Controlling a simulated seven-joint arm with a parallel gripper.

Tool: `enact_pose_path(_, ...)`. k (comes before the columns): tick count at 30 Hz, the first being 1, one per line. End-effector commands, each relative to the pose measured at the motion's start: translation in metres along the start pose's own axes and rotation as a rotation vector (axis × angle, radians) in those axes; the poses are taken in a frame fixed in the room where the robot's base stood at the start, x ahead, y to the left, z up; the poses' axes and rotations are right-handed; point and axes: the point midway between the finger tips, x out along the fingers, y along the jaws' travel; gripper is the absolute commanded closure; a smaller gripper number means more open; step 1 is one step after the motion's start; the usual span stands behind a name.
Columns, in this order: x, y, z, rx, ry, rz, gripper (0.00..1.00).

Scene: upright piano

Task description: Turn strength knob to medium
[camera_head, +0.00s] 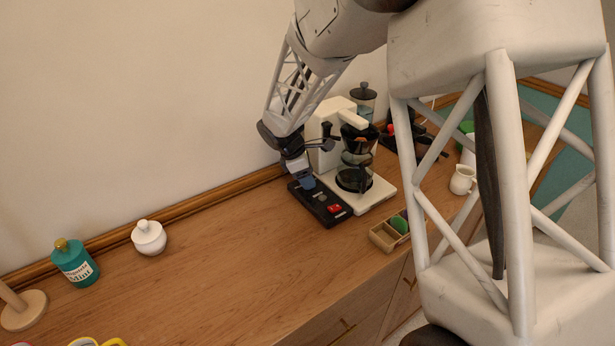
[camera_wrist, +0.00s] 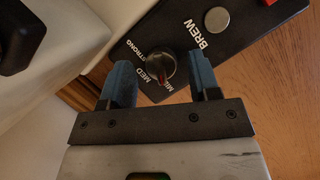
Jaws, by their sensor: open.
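The strength knob (camera_wrist: 160,66) is a dark round dial with a silver rim and a red pointer mark, set on the black control panel (camera_wrist: 235,45). In the wrist view, labels STRONG, MED and MILD sit beside it. The red mark points toward MILD. My gripper (camera_wrist: 160,70) is open, with one blue finger on each side of the knob; I cannot tell whether either touches it. In the head view my gripper (camera_head: 304,182) is over the rear left end of the panel (camera_head: 330,217) and hides the knob.
A silver button (camera_wrist: 217,19) labelled BREW lies beyond the knob. A red switch (camera_head: 334,209) is at the panel's near end. The white coffee maker (camera_head: 376,192) with its carafe (camera_head: 353,178) stands close right. A wooden box (camera_head: 383,238) is in front.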

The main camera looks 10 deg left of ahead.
Motion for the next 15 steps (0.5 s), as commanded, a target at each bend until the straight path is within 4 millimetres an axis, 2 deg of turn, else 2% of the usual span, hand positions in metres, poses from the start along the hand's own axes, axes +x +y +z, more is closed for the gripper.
enact_pose_path(11,0.0037,-0.0001,0.0001,0.0,0.0,0.0,0.44)
enact_pose_path(15,0.0037,-0.0001,0.0001,0.0,0.0,0.0,0.65)
